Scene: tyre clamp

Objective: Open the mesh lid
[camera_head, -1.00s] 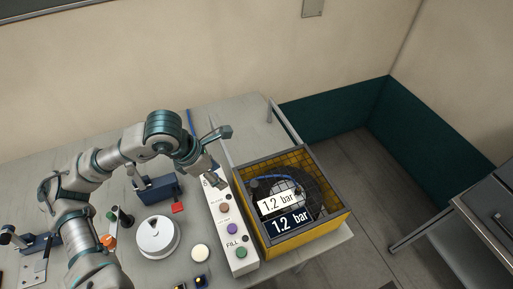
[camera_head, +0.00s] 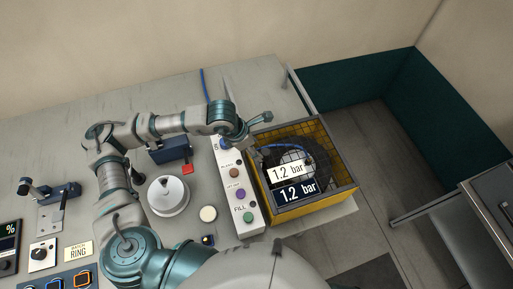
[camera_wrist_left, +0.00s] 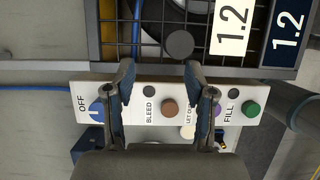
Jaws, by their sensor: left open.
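The mesh lid (camera_head: 322,141) lies flat across the top of a yellow-walled box (camera_head: 311,204), with a black tyre (camera_head: 318,158) under its bars. In the left wrist view, the lid's dark bars (camera_wrist_left: 108,45) run along the top, with a dark round knob (camera_wrist_left: 179,44) near its edge. My left gripper (camera_head: 258,130) is at the box's upper left corner in the head view. In the left wrist view, the gripper (camera_wrist_left: 161,70) is open and empty, its fingertips spread just short of the knob and apart from it. My right gripper is out of view.
A white button panel (camera_head: 238,190) stands along the box's left side, below my left gripper. A white round dial (camera_head: 168,194) and a blue block (camera_head: 171,150) stand further left on the table.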

